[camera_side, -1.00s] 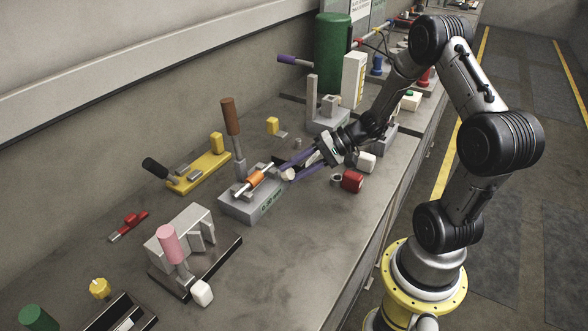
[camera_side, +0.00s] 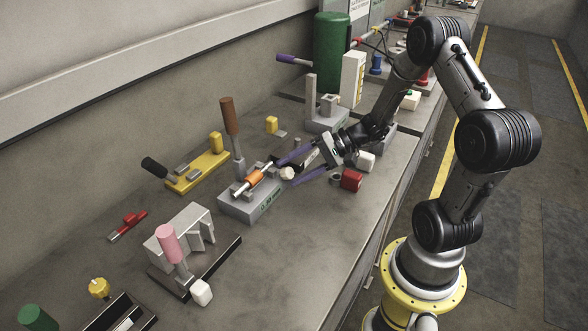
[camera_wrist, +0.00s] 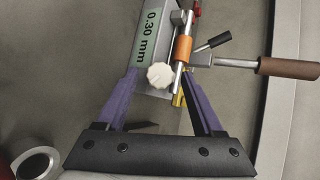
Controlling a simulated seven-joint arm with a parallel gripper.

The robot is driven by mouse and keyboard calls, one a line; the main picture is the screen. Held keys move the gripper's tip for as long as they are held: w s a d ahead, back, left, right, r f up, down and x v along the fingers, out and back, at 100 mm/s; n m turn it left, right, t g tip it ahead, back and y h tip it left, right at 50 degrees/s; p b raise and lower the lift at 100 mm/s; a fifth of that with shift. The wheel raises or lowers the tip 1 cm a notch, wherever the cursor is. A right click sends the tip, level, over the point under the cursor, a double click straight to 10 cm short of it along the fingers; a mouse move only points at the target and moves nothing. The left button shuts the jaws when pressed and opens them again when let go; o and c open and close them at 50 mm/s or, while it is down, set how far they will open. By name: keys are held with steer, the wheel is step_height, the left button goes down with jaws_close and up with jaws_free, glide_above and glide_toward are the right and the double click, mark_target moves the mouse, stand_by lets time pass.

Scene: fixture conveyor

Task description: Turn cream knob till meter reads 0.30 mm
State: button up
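The cream knob (camera_wrist: 160,75) sits at the end of the grey measuring fixture (camera_side: 236,207), next to an orange sleeve (camera_wrist: 183,48) on a silver rod. The knob also shows in the side view (camera_side: 287,173). The green meter display (camera_wrist: 150,36) reads 0.30 mm in the wrist view. My gripper (camera_wrist: 162,92) has purple fingers spread wide, one on each side of the knob and apart from it. It is open and holds nothing. In the side view my gripper (camera_side: 296,169) is just to the right of the knob.
A brown-handled lever (camera_side: 229,118) rises behind the fixture. A yellow clamp (camera_side: 198,171) and a pink-handled fixture (camera_side: 168,245) stand to the left.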

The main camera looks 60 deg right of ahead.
steer(key=v, duration=0.7)
steer(key=shift+s+d, duration=0.15)
steer(key=shift+s, duration=0.05)
steer(key=shift+r, duration=0.15)
